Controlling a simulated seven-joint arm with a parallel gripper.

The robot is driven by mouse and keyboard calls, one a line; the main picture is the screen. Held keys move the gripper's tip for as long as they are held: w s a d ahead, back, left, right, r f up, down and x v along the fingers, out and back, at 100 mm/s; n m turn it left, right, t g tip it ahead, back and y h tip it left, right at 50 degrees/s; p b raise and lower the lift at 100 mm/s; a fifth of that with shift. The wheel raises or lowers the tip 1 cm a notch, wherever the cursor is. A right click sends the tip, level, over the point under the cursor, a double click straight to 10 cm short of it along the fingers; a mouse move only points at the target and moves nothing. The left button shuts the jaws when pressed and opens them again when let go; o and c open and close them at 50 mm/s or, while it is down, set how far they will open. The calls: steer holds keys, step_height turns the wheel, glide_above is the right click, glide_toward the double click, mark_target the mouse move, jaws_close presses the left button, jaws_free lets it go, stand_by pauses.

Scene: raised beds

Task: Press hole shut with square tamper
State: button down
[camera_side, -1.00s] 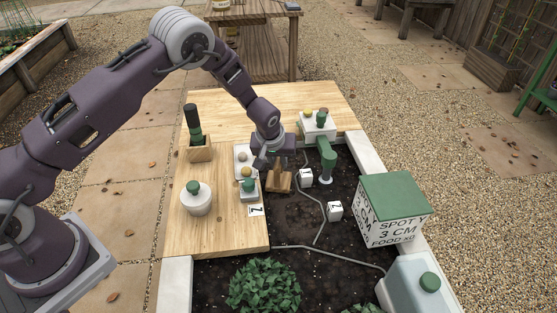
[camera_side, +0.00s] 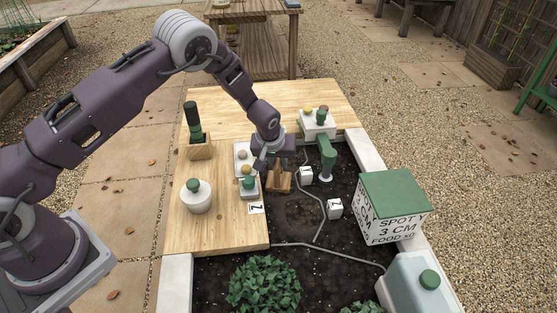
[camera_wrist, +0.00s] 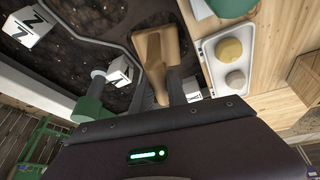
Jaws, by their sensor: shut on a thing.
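My gripper (camera_side: 277,164) is shut on the wooden square tamper (camera_side: 281,181), low at the edge between the wooden board and the dark soil (camera_side: 300,213). In the wrist view the tamper (camera_wrist: 158,55) reaches from my gripper (camera_wrist: 181,88) over the soil, its wider block away from me. I cannot tell whether its face touches the soil. No hole is clearly seen; the soil directly by the tamper is partly hidden.
A green-handled tool (camera_side: 326,158) stands in the soil to the right. White cubes (camera_side: 306,177) and a thin grey line (camera_side: 322,222) lie close by. A tray with round knobs (camera_side: 243,157) is left of my gripper. A green-lidded box (camera_side: 394,208) stands right.

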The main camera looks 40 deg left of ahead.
steer(key=shift+s+f, duration=0.1)
steer(key=shift+f, duration=0.2)
stand_by(0.4)
steer(key=shift+r, duration=3.05)
